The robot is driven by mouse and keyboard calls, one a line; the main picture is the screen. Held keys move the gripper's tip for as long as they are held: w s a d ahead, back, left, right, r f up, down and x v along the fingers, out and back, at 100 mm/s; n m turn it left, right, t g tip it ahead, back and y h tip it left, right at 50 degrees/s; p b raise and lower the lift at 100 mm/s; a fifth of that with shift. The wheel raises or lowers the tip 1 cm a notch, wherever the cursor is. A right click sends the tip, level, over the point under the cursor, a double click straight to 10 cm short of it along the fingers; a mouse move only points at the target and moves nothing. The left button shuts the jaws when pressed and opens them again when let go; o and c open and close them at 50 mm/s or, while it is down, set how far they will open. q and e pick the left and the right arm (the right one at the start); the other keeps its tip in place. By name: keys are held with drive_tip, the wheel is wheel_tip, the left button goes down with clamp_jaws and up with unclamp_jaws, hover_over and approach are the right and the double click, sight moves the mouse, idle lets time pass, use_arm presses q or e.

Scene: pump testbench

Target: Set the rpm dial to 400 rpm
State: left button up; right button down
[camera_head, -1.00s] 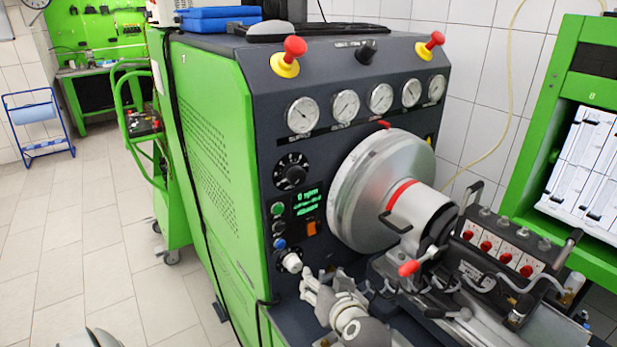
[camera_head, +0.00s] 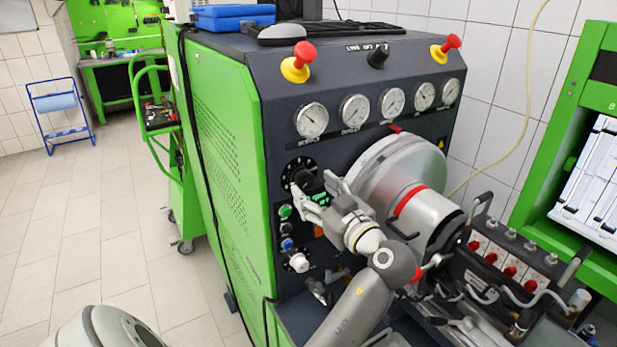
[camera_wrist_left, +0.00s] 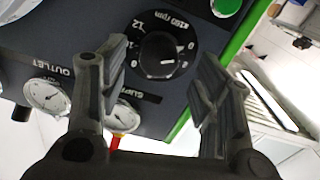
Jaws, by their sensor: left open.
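The rpm dial (camera_head: 298,172) is a round black knob with a white scale on the dark front panel of the green testbench. It also shows in the left wrist view (camera_wrist_left: 158,58), in a turned picture, with "x100 rpm" lettering; a short white mark on the knob lies toward the low-number side, but the exact value is hard to read. My left gripper (camera_head: 318,188) is open in front of the dial and hides its lower right side. In the wrist view the fingers of my left gripper (camera_wrist_left: 160,75) stand on either side of the knob, apparently apart from it. My right gripper is not in view.
Green and blue buttons and a white knob (camera_head: 299,262) sit below the dial. Gauges (camera_head: 312,119) and red stop buttons (camera_head: 300,60) are above. A large silver drum (camera_head: 390,180) stands close to the right of my left gripper. Open floor lies left.

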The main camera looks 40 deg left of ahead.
sight(308, 184)
use_arm(q)
drive_tip(key=shift+p+x, duration=0.35)
drive_tip(key=shift+x, duration=1.5)
drive_tip(key=c, duration=1)
